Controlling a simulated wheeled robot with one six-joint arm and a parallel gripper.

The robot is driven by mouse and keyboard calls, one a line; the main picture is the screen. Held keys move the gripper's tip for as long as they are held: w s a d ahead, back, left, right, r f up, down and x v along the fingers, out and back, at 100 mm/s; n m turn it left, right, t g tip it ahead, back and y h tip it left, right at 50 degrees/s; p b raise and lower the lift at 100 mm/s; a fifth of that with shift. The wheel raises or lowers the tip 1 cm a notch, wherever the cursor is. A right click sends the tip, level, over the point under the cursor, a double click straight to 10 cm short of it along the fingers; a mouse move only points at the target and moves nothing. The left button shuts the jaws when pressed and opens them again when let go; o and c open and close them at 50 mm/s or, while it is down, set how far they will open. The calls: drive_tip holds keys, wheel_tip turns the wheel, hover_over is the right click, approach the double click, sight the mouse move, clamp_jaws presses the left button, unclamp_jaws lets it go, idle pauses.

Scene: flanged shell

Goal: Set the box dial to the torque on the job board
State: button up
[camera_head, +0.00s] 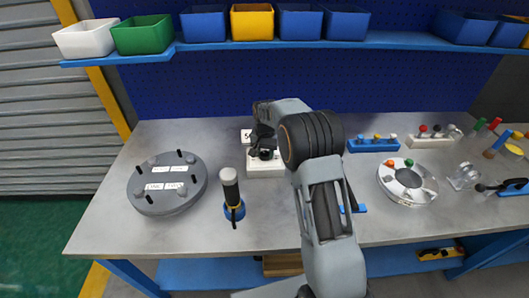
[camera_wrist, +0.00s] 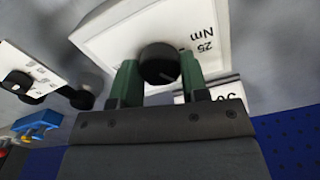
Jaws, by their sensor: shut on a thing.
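The white box (camera_head: 266,168) stands mid-table, with its black dial knob (camera_head: 265,154) on top. In the wrist view my gripper (camera_wrist: 159,70) has its two green fingers shut on the knob (camera_wrist: 158,62), one at each side. The white box face (camera_wrist: 130,32) carries the print "25 Nm", seen upside down beside the knob. The knob's pointer is not clear. Behind the box is a white card (camera_head: 246,136), partly hidden by my arm. It also shows in the wrist view (camera_wrist: 218,90), with only part of its number visible, perhaps "50".
A grey round flanged shell (camera_head: 150,205) with pins and labels lies left. A black-and-white handled tool in a blue stand (camera_head: 233,210) is close to the box's left. Blue (camera_head: 372,146) and white (camera_head: 430,142) holders and a round tray (camera_head: 425,190) lie right. A bin shelf (camera_head: 400,41) runs above.

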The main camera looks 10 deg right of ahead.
sight(266, 155)
drive_tip(key=o, duration=0.9)
drive_tip(key=shift+o, duration=0.2)
drive_tip(key=shift+r, duration=0.15)
wheel_tip(266, 155, up, 14)
drive_tip(key=shift+f, duration=0.2)
drive_tip(key=s+f+n+t, duration=0.1)
drive_tip(key=s+n+t, duration=0.2)
drive_tip(key=s, duration=2.5)
drive_tip(key=shift+s+a+f+n+t, duration=0.3)
drive_tip(key=shift+s+f+n, duration=0.1)
drive_tip(key=shift+n, duration=0.8)
